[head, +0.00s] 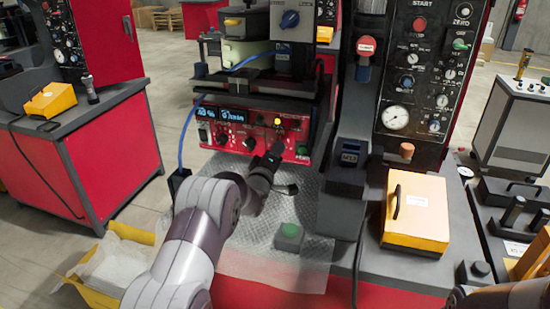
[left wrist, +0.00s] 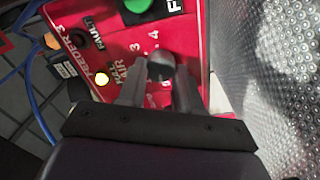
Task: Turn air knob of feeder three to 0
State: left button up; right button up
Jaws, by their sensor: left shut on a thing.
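The red feeder panel (head: 212,134) faces me below the machine in the head view. In the left wrist view the red panel reads "FEEDER 3" (left wrist: 73,55), with an air label beside the dark air knob (left wrist: 162,62). My left gripper (left wrist: 158,80) is shut on this knob, one finger on each side. In the head view my left gripper (head: 272,150) is at the right part of the panel and hides the knob. Numbers around the knob include 3 and 4; its pointer cannot be read. My right gripper is out of view.
A blue hose (head: 186,135) hangs left of the panel. A yellow case (head: 417,212) lies to the right.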

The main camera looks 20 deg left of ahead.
pick_arm(q)
jog(key=shift+f+n+b, duration=0.1)
jog(key=shift+n+b, duration=0.2)
jog(key=shift+n, duration=0.5)
jog(key=o, duration=1)
jog(key=shift+o, duration=0.2)
jog(key=shift+s, duration=0.1)
jog(key=s, duration=1.2)
jog(key=shift+s+a+f+b, duration=0.2)
jog(key=shift+s+f+b, duration=0.05)
jog(key=shift+b, duration=0.2)
